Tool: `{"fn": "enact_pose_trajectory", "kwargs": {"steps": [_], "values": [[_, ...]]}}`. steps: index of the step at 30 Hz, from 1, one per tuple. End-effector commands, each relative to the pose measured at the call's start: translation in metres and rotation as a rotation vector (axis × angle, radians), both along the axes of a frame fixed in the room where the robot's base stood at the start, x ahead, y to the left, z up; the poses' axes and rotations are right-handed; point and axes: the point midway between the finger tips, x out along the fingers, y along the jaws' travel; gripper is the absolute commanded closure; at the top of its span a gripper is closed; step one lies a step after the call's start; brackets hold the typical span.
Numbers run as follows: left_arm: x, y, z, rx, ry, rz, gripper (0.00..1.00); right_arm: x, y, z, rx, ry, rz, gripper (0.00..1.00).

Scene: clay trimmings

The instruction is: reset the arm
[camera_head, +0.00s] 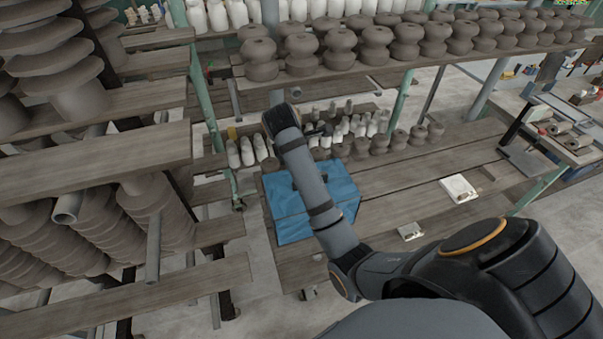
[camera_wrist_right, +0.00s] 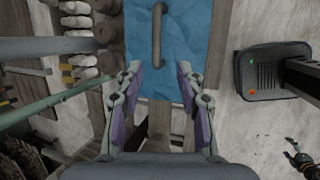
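My right arm (camera_head: 310,185) comes in from the lower right in the head view and reaches up and left over a blue surface (camera_head: 285,220) on the plank table. Its gripper cannot be made out in the head view. In the right wrist view my right gripper (camera_wrist_right: 158,82) is open, its two fingers well apart with nothing held between them. Beyond the fingertips a grey bar-like handle (camera_wrist_right: 157,35) lies over the blue surface (camera_wrist_right: 182,50). I cannot make out my left arm or left gripper in the head view.
A shelf (camera_head: 420,62) of grey clay pots stands at the back. Tall racks (camera_head: 150,165) with stacked clay pieces stand at the left. Small white bottles (camera_head: 247,152) and pots line the table's back. A white box (camera_head: 458,188) lies on the otherwise mostly clear right planks.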

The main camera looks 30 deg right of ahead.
Motion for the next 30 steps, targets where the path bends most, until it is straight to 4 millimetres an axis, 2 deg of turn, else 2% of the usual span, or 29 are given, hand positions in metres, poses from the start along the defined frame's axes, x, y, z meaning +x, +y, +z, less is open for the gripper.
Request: {"fn": "enact_pose_trajectory", "kwargs": {"steps": [4, 9, 12, 17, 19, 22, 25, 30], "values": [[0.004, 0.000, 0.000, 0.000, -0.006, 0.000, 0.23, 0.002, -0.001, 0.003, 0.000, 0.002, -0.001, 0.62], [0.033, -0.009, 0.002, -0.012, -0.049, 0.001, 0.23, 0.002, -0.001, 0.003, -0.001, 0.001, -0.001, 0.62], [0.041, -0.015, 0.003, -0.018, -0.061, 0.004, 0.23, 0.002, -0.001, 0.003, -0.001, 0.001, -0.001, 0.62], [0.033, -0.014, 0.002, -0.018, -0.049, 0.004, 0.23, 0.002, -0.001, 0.002, 0.001, 0.000, -0.003, 0.62], [0.026, -0.013, 0.001, -0.016, -0.038, 0.004, 0.23, -0.004, -0.001, -0.005, 0.011, -0.014, -0.032, 0.62], [0.017, -0.010, 0.000, -0.013, -0.025, 0.003, 0.23, -0.028, 0.001, -0.034, 0.062, -0.072, -0.155, 0.62], [0.016, -0.009, 0.000, -0.011, -0.023, 0.002, 0.23, -0.065, 0.007, -0.066, 0.155, -0.166, -0.347, 0.62], [0.021, -0.008, 0.001, -0.010, -0.030, 0.002, 0.23, -0.116, 0.022, -0.094, 0.305, -0.276, -0.623, 0.62]]}}
